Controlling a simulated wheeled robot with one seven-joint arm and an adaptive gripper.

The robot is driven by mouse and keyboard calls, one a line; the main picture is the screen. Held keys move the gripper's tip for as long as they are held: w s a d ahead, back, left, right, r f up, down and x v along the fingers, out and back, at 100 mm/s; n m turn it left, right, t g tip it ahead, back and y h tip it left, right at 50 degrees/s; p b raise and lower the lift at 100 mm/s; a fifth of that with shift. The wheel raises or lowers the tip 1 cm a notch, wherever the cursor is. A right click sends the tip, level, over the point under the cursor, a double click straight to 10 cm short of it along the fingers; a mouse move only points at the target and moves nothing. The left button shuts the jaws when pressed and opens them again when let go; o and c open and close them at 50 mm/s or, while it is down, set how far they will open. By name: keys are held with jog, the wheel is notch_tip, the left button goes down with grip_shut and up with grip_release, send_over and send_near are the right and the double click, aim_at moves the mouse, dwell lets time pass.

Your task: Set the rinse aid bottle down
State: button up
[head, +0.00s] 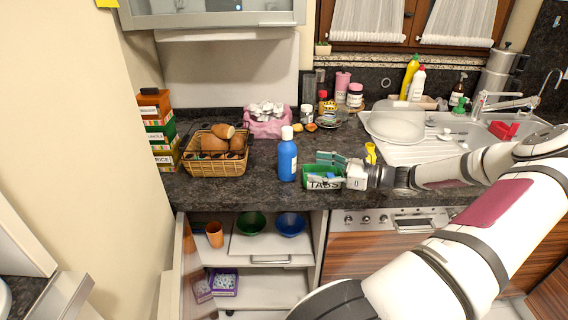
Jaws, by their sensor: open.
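The likely rinse aid bottle (287,160) is blue with a white cap and a pale label. It stands upright on the dark countertop (240,195), left of my gripper. My gripper (333,168) is open, at the end of my arm reaching in from the right. It is over or beside a green box marked TABS (323,184), and a small gap shows between it and the bottle. The gripper's fingers overlap the box in the picture, so I cannot tell whether they touch it.
Stacked boxes (157,125) are at the far left. A drainer with a plate (397,127) and a sink are to the right. An open cupboard with bowls (251,225) lies below.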

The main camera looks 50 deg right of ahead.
aim_at(295, 157)
jog(key=shift+s+d+f+m+t+h, duration=0.1)
jog(key=shift+s+d+m+t+h, duration=0.25)
jog(key=shift+d, duration=0.25)
jog(key=shift+s+d+m+t+h, duration=0.25)
jog(key=shift+s+d+m, duration=0.1)
jog(key=shift+d, duration=0.25)
jog(key=x, duration=0.8)
jog(key=shift+d, duration=0.15)
jog(key=shift+d+r+x, duration=0.1)
jog(key=shift+d+x, duration=0.05)
jog(key=shift+x, duration=1.25)
jog(key=shift+d+r+x, duration=0.15)
jog(key=shift+x, duration=1.25)
jog(key=c, duration=1.6)
